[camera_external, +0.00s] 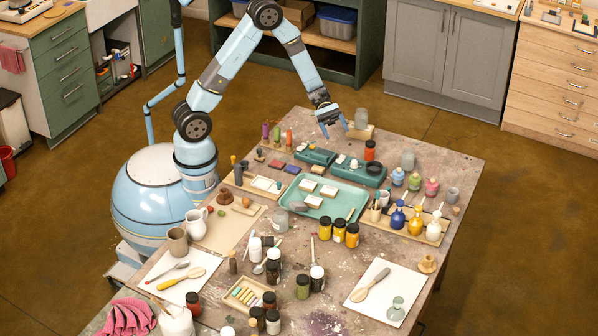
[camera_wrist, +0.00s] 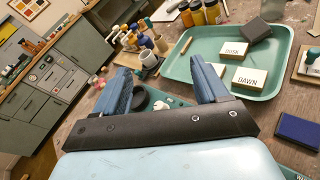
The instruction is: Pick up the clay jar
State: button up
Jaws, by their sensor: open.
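No jar is clearly marked as the clay jar. I cannot tell which of these is meant. My gripper (camera_external: 334,131) is open and empty above the table's far edge. In the wrist view its blue fingers stand wide apart (camera_wrist: 165,78), with nothing held between them.
A green tray (camera_external: 352,211) holds pale blocks; its rim also shows in the wrist view (camera_wrist: 168,72). Yellow jars (camera_external: 339,231) stand at its front, coloured bottles (camera_external: 415,222) to its right. The table is crowded.

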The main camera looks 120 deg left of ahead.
jog(key=s+a+f+n+t+y, duration=0.1)
jog(key=a+f+n+t+y, duration=0.1)
jog(key=a+f+n, duration=0.1)
jog(key=s+a+f+n+t+y, duration=0.1)
jog(key=a+f+n+t+y, duration=0.1)
jog(key=a+f, duration=0.3)
jog(key=s+a+f+n+t+y, duration=0.1)
jog(key=a+f+n+t, duration=0.1)
jog(key=a+f+n, duration=0.2)
jog(key=shift+a+t+y, duration=0.3)
jog(key=shift+a+y, duration=0.1)
jog(key=shift+a, duration=1.5)
send_near(371, 143)
jog(key=w, duration=0.1)
jog(key=w+d, duration=0.1)
jog(key=w+d+f, duration=0.1)
jog(key=w, duration=0.1)
jog(key=shift+w, duration=0.1)
jog(key=shift+a+x, duration=0.2)
jog(key=shift+x, duration=1.1)
jog(key=shift+a+x, duration=0.25)
jog(key=shift+x, duration=1.1)
jog(key=shift+f, duration=0.2)
jog(key=shift+c, duration=0.5)
jog(key=c, duration=1)
jog(key=shift+r, duration=0.1)
jog(key=shift+c, duration=0.2)
